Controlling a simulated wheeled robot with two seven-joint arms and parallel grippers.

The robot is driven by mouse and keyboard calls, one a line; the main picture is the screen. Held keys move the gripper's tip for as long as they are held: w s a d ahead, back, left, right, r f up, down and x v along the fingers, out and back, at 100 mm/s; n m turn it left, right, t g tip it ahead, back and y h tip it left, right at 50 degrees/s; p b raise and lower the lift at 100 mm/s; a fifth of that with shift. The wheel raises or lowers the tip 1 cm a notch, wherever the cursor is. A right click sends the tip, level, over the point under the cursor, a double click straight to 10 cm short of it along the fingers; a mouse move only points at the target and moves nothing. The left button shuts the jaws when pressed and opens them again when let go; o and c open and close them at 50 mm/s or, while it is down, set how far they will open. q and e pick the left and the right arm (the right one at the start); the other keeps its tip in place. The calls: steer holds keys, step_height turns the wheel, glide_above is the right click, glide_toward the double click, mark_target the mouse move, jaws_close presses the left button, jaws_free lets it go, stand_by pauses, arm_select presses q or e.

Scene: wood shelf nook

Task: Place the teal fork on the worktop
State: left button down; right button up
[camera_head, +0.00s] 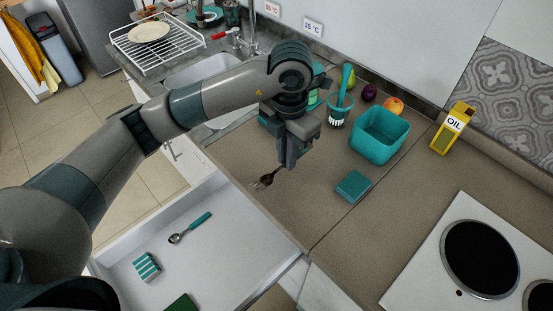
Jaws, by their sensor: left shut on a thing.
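My left gripper (288,158) reaches in from the left over the brown worktop (307,206). It points down and is shut on the fork (265,181). The fork's metal tines show below the fingers and point to the lower left, near the worktop's edge by the open drawer. Its handle is hidden by the gripper. I cannot tell whether the tines touch the worktop. My right gripper is not in view.
The open white drawer (215,262) holds a teal-handled spoon (190,228) and a striped block (147,266). On the worktop are a teal bin (380,134), a teal sponge (353,186), a cup (340,108), a yellow oil carton (452,128) and fruit. A hob (470,255) is at right.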

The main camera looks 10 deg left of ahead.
arm_select(q)
steer(key=shift+w+a+f, duration=0.25)
steer(key=shift+a+f, duration=0.1)
steer(key=shift+a, duration=0.2)
steer(key=shift+w+a+f, duration=0.25)
steer(key=shift+a+f, duration=0.1)
steer(key=shift+a, duration=0.2)
steer(key=shift+w+a+f, duration=0.15)
steer(key=shift+a+f, duration=0.05)
steer(key=shift+a, duration=0.05)
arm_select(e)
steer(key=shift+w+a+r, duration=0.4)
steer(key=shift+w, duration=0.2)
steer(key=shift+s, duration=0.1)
arm_select(q)
steer(key=shift+f+p, duration=0.1)
steer(key=shift+p, duration=0.2)
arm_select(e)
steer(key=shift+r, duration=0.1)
arm_select(q)
steer(key=shift+f, duration=0.3)
steer(key=shift+f+p, duration=0.9)
steer(key=shift+f, duration=0.7)
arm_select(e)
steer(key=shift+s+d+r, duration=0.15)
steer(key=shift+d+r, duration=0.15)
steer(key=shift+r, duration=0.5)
